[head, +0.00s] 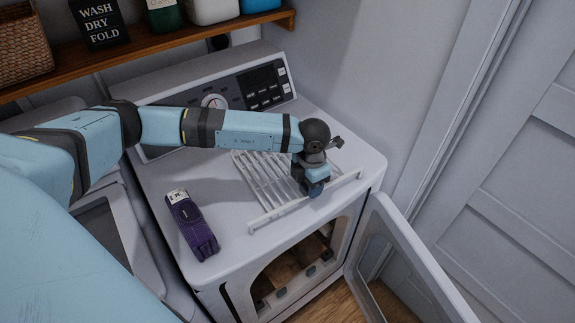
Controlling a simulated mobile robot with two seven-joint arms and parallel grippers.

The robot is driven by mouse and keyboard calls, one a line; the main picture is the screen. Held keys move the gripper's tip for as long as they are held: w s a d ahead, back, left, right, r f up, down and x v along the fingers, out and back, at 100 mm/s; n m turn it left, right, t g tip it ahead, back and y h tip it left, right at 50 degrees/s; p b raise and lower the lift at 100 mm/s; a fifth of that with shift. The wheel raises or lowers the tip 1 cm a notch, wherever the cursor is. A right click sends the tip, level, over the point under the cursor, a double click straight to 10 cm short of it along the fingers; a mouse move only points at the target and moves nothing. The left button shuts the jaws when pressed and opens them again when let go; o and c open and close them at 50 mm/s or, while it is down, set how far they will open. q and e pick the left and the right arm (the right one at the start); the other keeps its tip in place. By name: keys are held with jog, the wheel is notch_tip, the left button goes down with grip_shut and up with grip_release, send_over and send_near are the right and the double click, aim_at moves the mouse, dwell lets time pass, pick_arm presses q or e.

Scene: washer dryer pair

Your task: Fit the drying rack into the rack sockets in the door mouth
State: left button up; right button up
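The white wire drying rack (267,181) lies on top of the dryer (300,110), near its front right edge. My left gripper (313,187) points down over the rack's right part. Its fingertips are at or just above the bars, and my wrist hides part of the rack. I cannot tell whether the fingers are open or closed on it. The dryer's door (417,262) stands open to the right, and the door mouth (300,270) shows below the top's front edge. Some socket-like fittings (311,271) show along the mouth's lower rim. My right gripper is not in view.
A purple item with a white label (190,222) lies on the dryer's top, left of the rack. A wooden shelf (150,47) with a basket, a sign and bottles runs above. A wall and a panelled door (510,190) stand close on the right.

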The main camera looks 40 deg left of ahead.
pick_arm(q)
jog(key=c, duration=0.8)
jog(key=shift+r, duration=0.15)
notch_tip(320, 180, up, 20)
jog(key=b, duration=0.3)
jog(key=s+d+f+m+p, duration=0.1)
jog(key=f+m, duration=0.4)
jog(key=m, duration=1)
jog(key=s+d+f+m+p, duration=0.1)
jog(key=s+f+m+p, duration=0.2)
jog(key=m, duration=1.3)
jog(key=shift+s+f, duration=0.85)
jog(key=shift+s, duration=0.25)
